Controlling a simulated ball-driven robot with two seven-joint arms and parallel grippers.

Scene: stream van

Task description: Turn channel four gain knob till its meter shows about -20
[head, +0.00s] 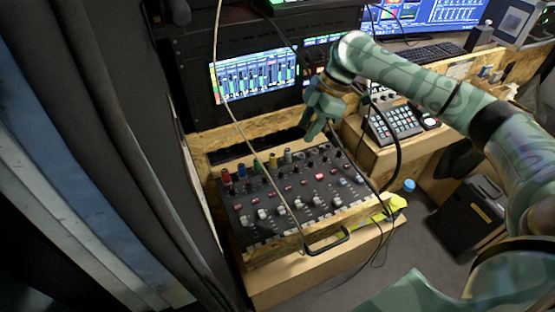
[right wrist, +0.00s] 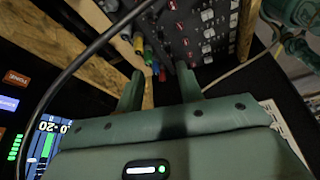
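The mixer (head: 300,200) has a row of coloured knobs along its back edge: red (head: 226,175), blue (head: 241,172), green (head: 256,166), yellow (head: 272,162) and a grey one (head: 288,156). Yellow is fourth from the left; channel labels are not legible. The meter screen (head: 255,77) behind shows several bars, and part of a screen (right wrist: 45,145) marked "-20" shows in the right wrist view. My right gripper (head: 322,126) is above the mixer's back edge, right of the coloured knobs. Its fingers (right wrist: 162,88) are apart with nothing gripped. My left gripper is not visible.
A thin cable (head: 250,135) hangs across the mixer, and a dark cable (right wrist: 90,50) crosses the right wrist view. A keypad unit (head: 395,122) sits to the right. A dark curtain (head: 95,130) hangs at left.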

